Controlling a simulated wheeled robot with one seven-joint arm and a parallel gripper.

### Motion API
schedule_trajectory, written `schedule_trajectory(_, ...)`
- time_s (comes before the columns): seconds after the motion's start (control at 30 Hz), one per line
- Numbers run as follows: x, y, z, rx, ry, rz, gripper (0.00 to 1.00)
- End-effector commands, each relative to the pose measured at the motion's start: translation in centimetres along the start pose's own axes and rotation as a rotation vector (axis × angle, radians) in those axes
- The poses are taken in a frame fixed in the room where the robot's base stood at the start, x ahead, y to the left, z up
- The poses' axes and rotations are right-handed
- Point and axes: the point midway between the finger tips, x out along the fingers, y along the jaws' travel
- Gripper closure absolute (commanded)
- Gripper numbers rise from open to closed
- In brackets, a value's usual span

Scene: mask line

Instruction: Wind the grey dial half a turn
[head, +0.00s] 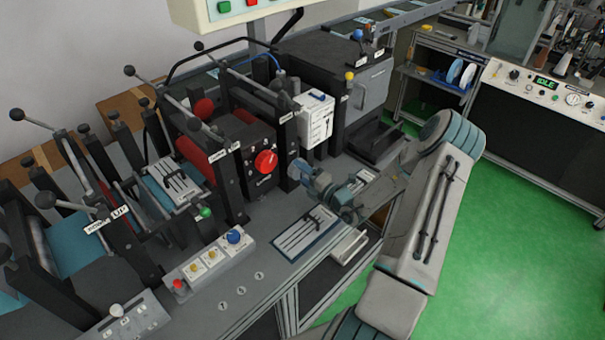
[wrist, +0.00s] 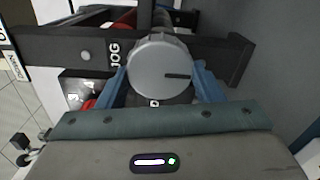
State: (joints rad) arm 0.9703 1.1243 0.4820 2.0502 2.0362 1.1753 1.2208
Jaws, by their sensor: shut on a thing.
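The grey dial (wrist: 155,66) is round with a ribbed rim and sits on a dark upright frame. A short dark mark on its face points to the right in the wrist view. My gripper (wrist: 160,72) is shut on it, with one blue finger on each side of the rim. The label JOG shows left of the dial, and another label below is partly hidden. In the head view my gripper (head: 309,176) reaches in from the right to the dial (head: 296,168), which is small and partly covered there.
A red knob (head: 266,161) sits on a black box left of the dial. A white switch box (head: 315,118) is just above my gripper. A tray with strips (head: 305,233) lies on the bench below. A button panel (head: 208,261) stands at the front. Green floor is open at right.

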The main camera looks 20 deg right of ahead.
Motion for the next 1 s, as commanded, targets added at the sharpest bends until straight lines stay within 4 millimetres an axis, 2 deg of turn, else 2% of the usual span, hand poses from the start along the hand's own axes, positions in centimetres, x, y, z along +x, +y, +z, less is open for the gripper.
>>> schedule_trajectory(0.03, -0.1, -0.1, -0.1, 0.001, 0.001, -0.003, 0.62)
schedule_trajectory(0.07, -0.1, -0.1, -0.1, 0.001, 0.001, -0.003, 0.31)
schedule_trajectory(0.1, -0.1, -0.1, -0.1, 0.001, 0.001, -0.003, 0.20)
schedule_trajectory(0.13, -0.1, -0.1, -0.1, 0.001, 0.001, -0.003, 0.18)
schedule_trajectory(0.4, -0.1, -0.1, 0.0, 0.000, 0.000, -0.001, 0.18)
schedule_trajectory(0.57, -1.4, -0.2, 0.0, -0.001, -0.001, -0.003, 0.18)
schedule_trajectory(1.0, -10.9, -0.3, 0.0, -0.001, -0.002, -0.003, 0.18)
